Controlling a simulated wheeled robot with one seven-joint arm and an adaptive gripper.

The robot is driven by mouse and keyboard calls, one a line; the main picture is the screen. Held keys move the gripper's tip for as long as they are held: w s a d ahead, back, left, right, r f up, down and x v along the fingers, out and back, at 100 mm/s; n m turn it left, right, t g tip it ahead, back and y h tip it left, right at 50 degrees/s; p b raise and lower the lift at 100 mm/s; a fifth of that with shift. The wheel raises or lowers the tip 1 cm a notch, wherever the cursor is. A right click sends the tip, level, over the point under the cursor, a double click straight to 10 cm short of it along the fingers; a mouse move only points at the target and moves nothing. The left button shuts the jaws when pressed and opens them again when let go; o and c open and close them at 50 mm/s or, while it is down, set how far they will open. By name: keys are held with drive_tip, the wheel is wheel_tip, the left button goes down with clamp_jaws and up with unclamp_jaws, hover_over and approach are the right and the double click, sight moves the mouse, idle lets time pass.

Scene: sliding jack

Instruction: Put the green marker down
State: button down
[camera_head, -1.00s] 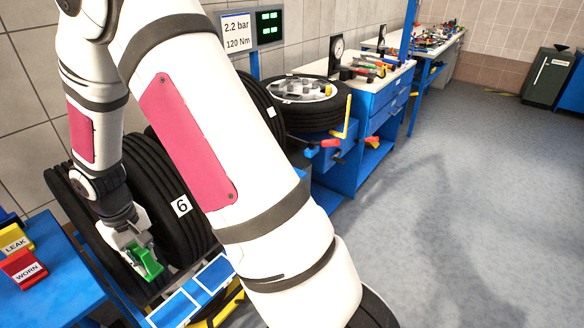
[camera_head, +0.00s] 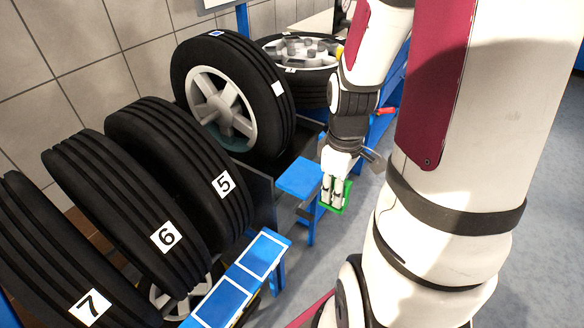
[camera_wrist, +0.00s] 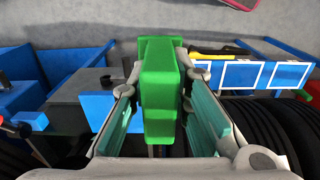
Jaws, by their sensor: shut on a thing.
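My gripper (camera_head: 334,190) is shut on the green marker (camera_head: 343,197), to the right of a small blue platform in the head view. In the wrist view the green marker (camera_wrist: 160,88) stands out between the two fingers of my gripper (camera_wrist: 163,100). It is a blocky green piece, held clear of the surfaces below. The fingers cover part of its sides.
A small blue platform (camera_head: 299,177) and a wheel with a silver rim (camera_head: 222,108) are near my gripper.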

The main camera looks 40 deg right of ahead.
drive_tip(key=w+d, duration=0.1)
drive_tip(key=w, duration=0.4)
drive_tip(key=w+d+f, duration=0.1)
drive_tip(key=w, duration=0.4)
drive_tip(key=w+d+b, duration=0.1)
drive_tip(key=w, duration=0.4)
drive_tip(key=shift+w+d+f, duration=0.15)
drive_tip(key=shift+w+f, duration=0.1)
drive_tip(key=shift+f, duration=1.75)
drive_tip(key=shift+f+b, duration=0.1)
drive_tip(key=shift+b, duration=0.2)
drive_tip(key=c, duration=1.9)
unclamp_jaws()
drive_tip(key=shift+f, duration=0.1)
drive_tip(key=o, duration=0.4)
